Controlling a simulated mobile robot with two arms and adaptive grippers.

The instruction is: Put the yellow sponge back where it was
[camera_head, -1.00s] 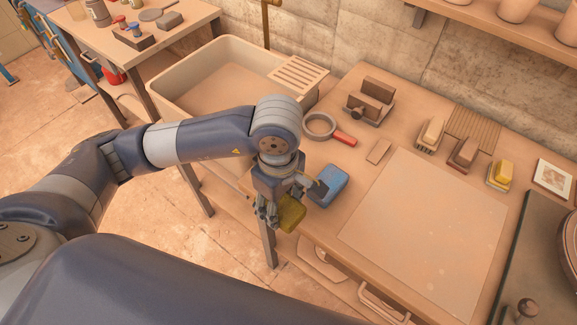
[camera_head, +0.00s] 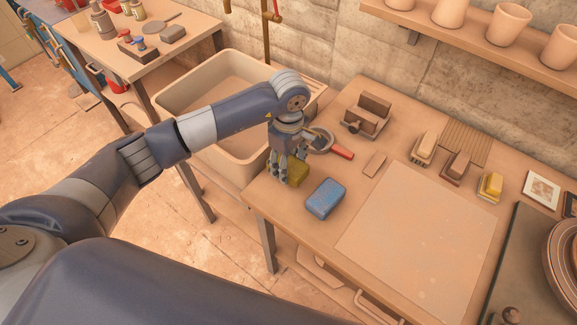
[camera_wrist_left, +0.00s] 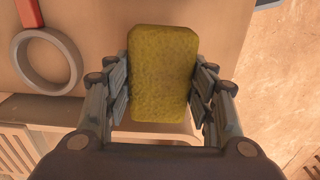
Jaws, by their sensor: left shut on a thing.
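The yellow sponge (camera_head: 297,172) is held in my left gripper (camera_head: 288,170), over the left back part of the table near the sink. In the left wrist view the sponge (camera_wrist_left: 162,75) sits upright in the picture between both fingers (camera_wrist_left: 162,90), which press on its two sides. The gripper hides part of the sponge in the head view. I cannot tell whether the sponge touches the table top. A blue sponge (camera_head: 326,199) lies on the table to the right and in front of the gripper. My right gripper is not in view.
The sink basin (camera_head: 205,88) is behind and left of the gripper. A grey ring with a red handle (camera_head: 341,152) lies just right of it and also shows in the wrist view (camera_wrist_left: 47,62). A large pale board (camera_head: 415,240) and several brushes lie further right.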

